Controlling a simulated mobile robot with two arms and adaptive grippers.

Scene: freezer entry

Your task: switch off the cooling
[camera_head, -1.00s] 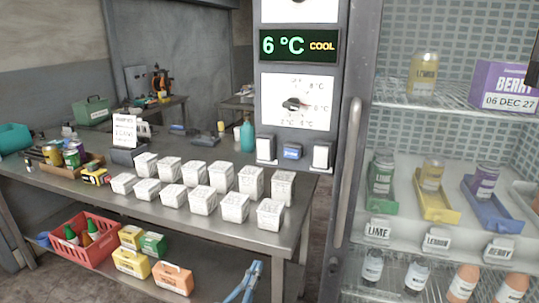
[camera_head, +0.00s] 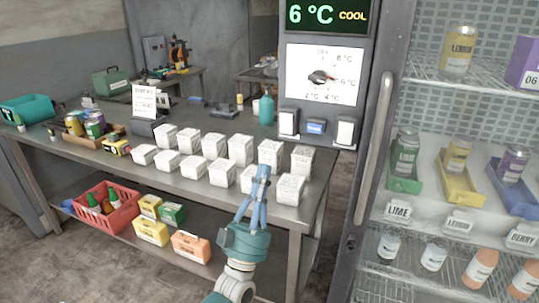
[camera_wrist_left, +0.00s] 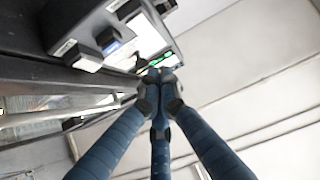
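The control panel stands beside the cabinet door. Its green display (camera_head: 327,15) reads 6 °C COOL. Below it, a dark dial knob (camera_head: 318,77) sits on a white scale plate (camera_head: 347,62) with several temperature marks. Under the plate are a blue part (camera_head: 315,126) and a white-faced part on each side. My left gripper (camera_head: 262,170) points up in front of the worktable, below and left of the panel. Its blue fingers meet at their tips and hold nothing visible. In the left wrist view the fingertips (camera_wrist_left: 158,76) overlap the panel area, with the green display (camera_wrist_left: 163,56) behind. My right gripper is not in view.
White boxes (camera_head: 241,149) stand in rows on the metal table (camera_head: 110,160) behind my left gripper. A red crate (camera_head: 120,218) and coloured boxes sit on the shelf below. The cabinet's long vertical handle (camera_head: 374,135) is right of the panel.

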